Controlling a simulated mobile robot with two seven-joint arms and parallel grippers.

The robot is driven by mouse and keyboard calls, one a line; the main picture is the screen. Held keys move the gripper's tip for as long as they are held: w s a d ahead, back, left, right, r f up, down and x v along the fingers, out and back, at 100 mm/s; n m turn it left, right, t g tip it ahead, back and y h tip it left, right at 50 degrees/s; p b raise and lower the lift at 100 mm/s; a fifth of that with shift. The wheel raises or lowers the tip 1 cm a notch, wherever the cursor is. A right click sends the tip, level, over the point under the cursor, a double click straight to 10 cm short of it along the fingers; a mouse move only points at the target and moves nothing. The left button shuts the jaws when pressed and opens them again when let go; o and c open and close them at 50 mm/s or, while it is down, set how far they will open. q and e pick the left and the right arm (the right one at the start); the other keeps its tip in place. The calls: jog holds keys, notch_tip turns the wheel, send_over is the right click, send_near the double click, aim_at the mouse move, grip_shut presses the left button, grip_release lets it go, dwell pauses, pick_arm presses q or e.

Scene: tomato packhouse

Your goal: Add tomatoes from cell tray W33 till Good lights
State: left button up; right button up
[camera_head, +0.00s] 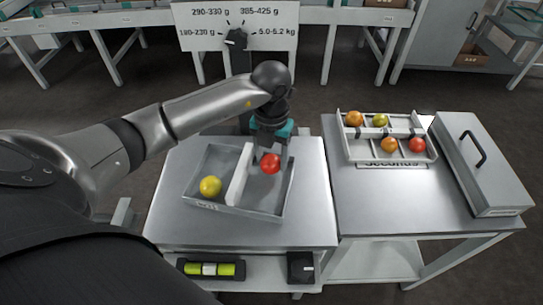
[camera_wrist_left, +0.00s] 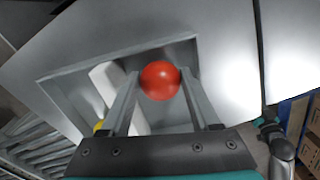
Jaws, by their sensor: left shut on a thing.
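My left gripper (camera_head: 268,154) is shut on a red tomato (camera_head: 270,163), held over the right part of a grey tray (camera_head: 287,196). In the left wrist view the red tomato (camera_wrist_left: 160,80) sits between the two fingertips. A white divider (camera_head: 239,176) crosses the tray. A yellow tomato (camera_head: 210,186) lies in its left part; only a sliver shows in the wrist view. The small label on the tray's front is too small to read surely. No light marked Good can be made out.
A celled tray (camera_head: 352,155) labelled Seconds, holding several tomatoes, stands on the right table (camera_head: 365,205). Beside it is a grey lidded box (camera_head: 495,185) with a black handle. A weight-range dial board (camera_head: 270,22) stands behind. The near table's shelf holds a black box (camera_head: 300,267).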

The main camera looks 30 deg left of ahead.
pick_arm(q)
jog(key=shift+f+b, duration=0.4)
jog(key=shift+f, duration=0.2)
dwell(0.4)
jog(key=o, duration=1)
jog(key=c, duration=0.3)
jog(key=shift+c, duration=0.2)
